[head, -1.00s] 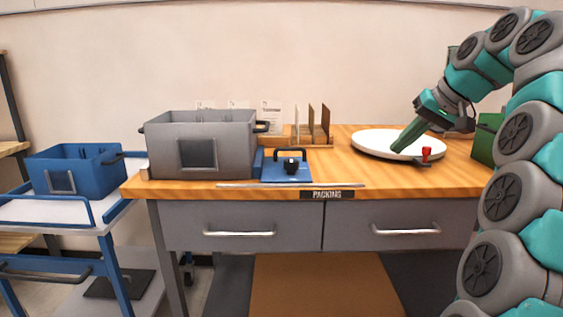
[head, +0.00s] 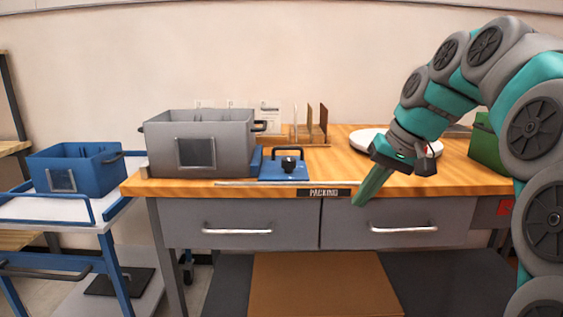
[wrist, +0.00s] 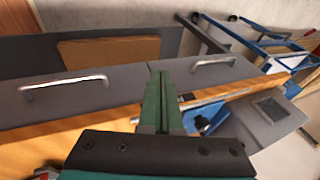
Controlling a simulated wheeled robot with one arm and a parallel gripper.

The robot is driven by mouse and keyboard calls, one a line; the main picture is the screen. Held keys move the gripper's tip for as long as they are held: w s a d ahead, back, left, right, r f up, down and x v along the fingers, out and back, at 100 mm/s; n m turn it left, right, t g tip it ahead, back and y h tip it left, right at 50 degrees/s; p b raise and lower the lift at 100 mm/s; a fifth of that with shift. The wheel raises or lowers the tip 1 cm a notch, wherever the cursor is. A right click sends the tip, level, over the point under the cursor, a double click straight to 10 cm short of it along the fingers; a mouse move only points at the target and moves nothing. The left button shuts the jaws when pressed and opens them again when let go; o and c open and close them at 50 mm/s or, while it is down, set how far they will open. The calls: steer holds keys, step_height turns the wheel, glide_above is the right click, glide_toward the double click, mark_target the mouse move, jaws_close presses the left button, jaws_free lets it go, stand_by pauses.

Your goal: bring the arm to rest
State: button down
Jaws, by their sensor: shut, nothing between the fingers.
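My gripper (head: 362,203) is shut and empty, with its green fingers pressed together. In the head view it hangs in front of the bench's front edge, pointing down and to the left, over the right drawer's upper left part. In the wrist view my gripper (wrist: 160,75) also shows as two green fingers side by side with nothing held. My arm comes in from the right side of the head view and arches over the right part of the bench.
The wooden bench (head: 345,162) holds a grey bin (head: 230,145), a blue fixture (head: 284,171), a rack of upright plates (head: 309,135), a white round plate (head: 366,137) partly behind my arm, and a green box (head: 487,150). A blue bin (head: 88,172) stands on a cart at left.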

steer(key=s+f+g+h, duration=0.2)
steer(key=s+f, duration=1)
steer(key=s, duration=0.4)
steer(key=s+f+g+h, duration=0.2)
steer(key=s+f, duration=1.1)
steer(key=s, duration=0.3)
steer(key=shift+a+f+g, duration=0.15)
steer(key=shift+a+g, duration=0.15)
steer(key=shift+a, duration=0.15)
